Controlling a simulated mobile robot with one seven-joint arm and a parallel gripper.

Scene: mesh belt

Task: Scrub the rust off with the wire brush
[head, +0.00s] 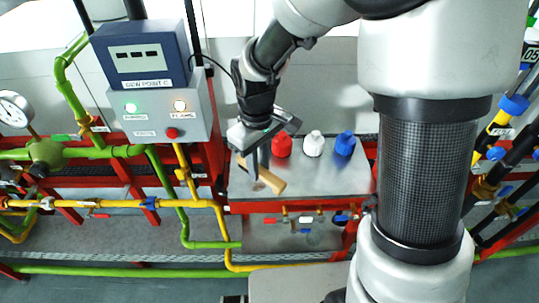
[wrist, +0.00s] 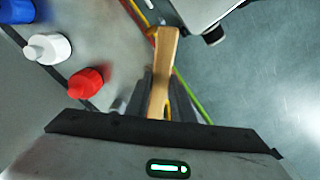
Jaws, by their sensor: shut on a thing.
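My gripper (head: 262,170) is shut on a wooden-handled tool, taken to be the wire brush (head: 271,181), above the left part of the grey bench top (head: 325,182). In the wrist view the brush's pale handle (wrist: 164,50) sticks out from between the fingers of my gripper (wrist: 163,95). The bristles are hidden or too small to make out. I cannot tell whether the brush touches the bench. No rust can be clearly made out in either view.
Red (head: 281,146), white (head: 313,145) and blue (head: 345,144) bottles stand along the back of the bench. Left of it are yellow pipes (head: 110,203), green pipes and a control box (head: 160,115). The bench's front right top is clear.

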